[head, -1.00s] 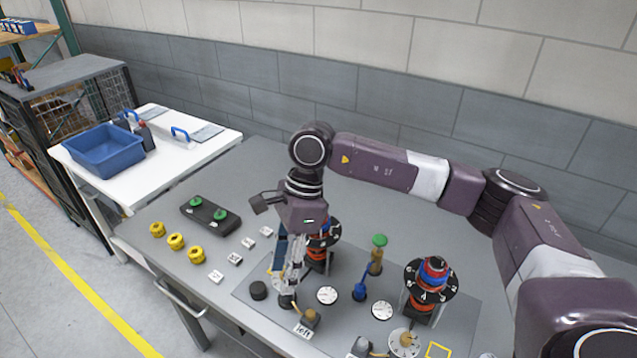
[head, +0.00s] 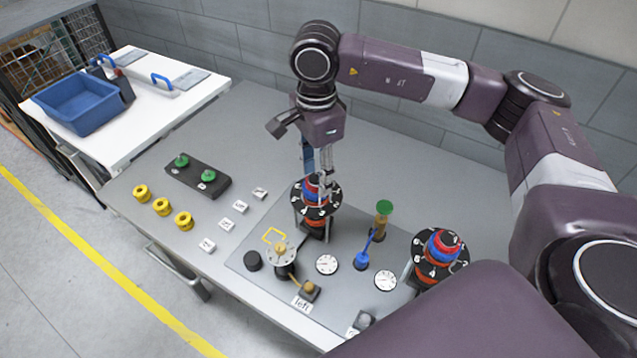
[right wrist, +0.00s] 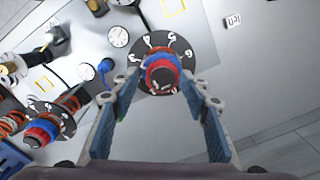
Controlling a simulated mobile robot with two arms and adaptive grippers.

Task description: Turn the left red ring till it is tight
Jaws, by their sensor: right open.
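The left fixture carries a black numbered dial (head: 322,207) with a red ring (head: 311,190) and blue parts stacked on it. My right gripper (head: 318,172) points down right over this stack. Its fingers are open, one on each side of the ring in the right wrist view (right wrist: 160,84); I cannot tell whether they touch it. The fingers partly hide the stack in the head view. My left gripper is not in view.
A similar right fixture (head: 438,250) stands on the same plate. Between them are a green-topped post (head: 382,215), a blue lever (head: 362,258) and white gauges (head: 327,264). A "left" label (head: 302,304) lies in front. Yellow knobs (head: 162,206) stand at the left.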

